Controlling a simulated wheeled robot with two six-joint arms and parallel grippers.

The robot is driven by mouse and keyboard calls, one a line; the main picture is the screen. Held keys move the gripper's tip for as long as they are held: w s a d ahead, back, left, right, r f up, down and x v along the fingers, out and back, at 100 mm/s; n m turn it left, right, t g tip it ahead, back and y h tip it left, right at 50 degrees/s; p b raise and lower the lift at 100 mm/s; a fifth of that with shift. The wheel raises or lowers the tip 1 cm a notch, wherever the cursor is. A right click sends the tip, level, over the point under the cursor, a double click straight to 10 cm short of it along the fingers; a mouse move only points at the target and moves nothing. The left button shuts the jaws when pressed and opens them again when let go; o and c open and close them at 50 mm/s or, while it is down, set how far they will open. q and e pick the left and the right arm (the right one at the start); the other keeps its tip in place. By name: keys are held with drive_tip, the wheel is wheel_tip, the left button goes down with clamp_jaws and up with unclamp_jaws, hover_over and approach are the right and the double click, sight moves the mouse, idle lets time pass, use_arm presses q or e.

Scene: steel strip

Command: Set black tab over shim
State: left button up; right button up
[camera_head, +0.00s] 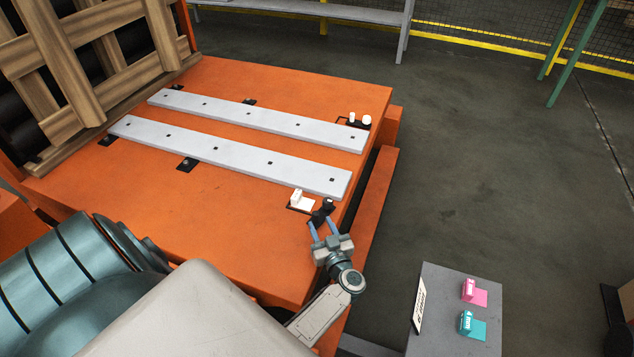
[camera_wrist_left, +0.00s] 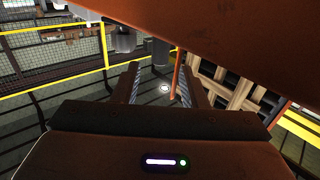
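A white L-shaped piece (camera_head: 300,202), shaped like a shim, sits on a black-outlined spot by the near end of the front steel strip (camera_head: 230,156). Just right of it is a small black tab part (camera_head: 322,211) with dark knobs. My left gripper (camera_head: 323,228) is at the table's near right edge, with its blue fingertips just below the black part. Its fingers are spread. I cannot tell whether they touch the part. In the left wrist view the fingers (camera_wrist_left: 160,85) are also apart, with no held object visible. My right gripper is not in view.
A second strip (camera_head: 255,118) lies behind, with white knobs on a black plate (camera_head: 359,121) at its right end. A wooden pallet (camera_head: 85,75) stands at the left. A grey stand (camera_head: 450,335) holds a pink block (camera_head: 476,293), a teal block (camera_head: 473,326) and a sign.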

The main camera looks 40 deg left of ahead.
use_arm(q)
drive_tip(key=shift+v, duration=2.7)
